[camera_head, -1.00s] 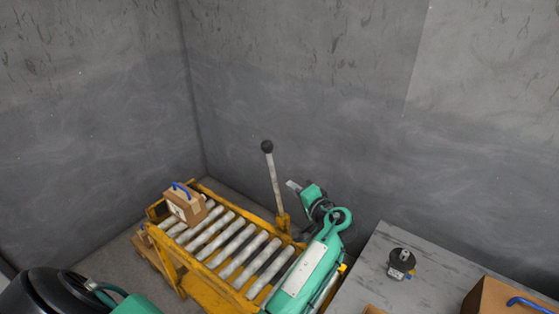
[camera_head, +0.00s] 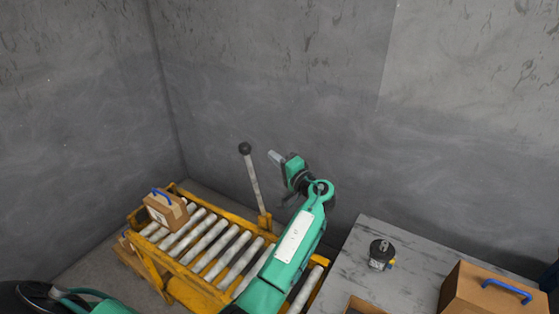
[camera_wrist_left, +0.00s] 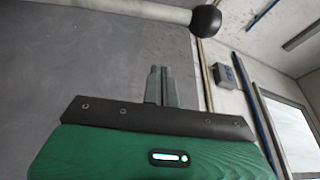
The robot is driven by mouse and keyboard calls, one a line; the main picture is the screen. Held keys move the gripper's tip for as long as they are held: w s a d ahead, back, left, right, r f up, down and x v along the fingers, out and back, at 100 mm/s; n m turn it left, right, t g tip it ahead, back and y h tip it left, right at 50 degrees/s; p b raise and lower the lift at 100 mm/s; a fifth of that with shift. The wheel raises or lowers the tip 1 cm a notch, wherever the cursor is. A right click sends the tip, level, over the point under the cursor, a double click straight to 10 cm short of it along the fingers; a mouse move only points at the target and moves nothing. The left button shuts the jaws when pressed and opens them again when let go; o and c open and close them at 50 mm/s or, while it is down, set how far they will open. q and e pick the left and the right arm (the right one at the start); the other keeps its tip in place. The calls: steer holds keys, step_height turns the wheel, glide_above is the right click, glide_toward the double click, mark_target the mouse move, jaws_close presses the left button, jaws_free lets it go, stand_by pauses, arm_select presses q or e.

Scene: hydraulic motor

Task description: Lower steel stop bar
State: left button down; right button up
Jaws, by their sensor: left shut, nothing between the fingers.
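The steel stop bar (camera_head: 254,182) is a pale lever with a black ball knob (camera_head: 245,148). It stands raised, leaning slightly left, at the far side of the yellow roller conveyor (camera_head: 174,290). My left gripper (camera_head: 274,156) is shut and empty, just right of the knob at about its height in the picture; a gap shows between them. In the left wrist view, the closed fingers (camera_wrist_left: 160,84) point up the picture, and the bar (camera_wrist_left: 135,9) with its knob (camera_wrist_left: 205,21) crosses the top, apart from the fingertips. My right gripper is not in view.
A brown box with a blue handle (camera_head: 165,208) sits at the conveyor's left end. A grey table (camera_head: 400,285) at right holds a dark motor-like part (camera_head: 381,253) and another blue-handled box (camera_head: 490,291). Grey walls stand close behind the conveyor.

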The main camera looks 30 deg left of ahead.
arm_select(q)
steer(key=a+p, duration=0.1)
steer(key=s+a+p, duration=0.1)
steer(key=a, duration=0.1)
steer(key=a+p, duration=0.2)
steer(key=shift+s+a+f, duration=0.15)
steer(key=shift+s+f, duration=0.1)
steer(key=shift+s, duration=0.15)
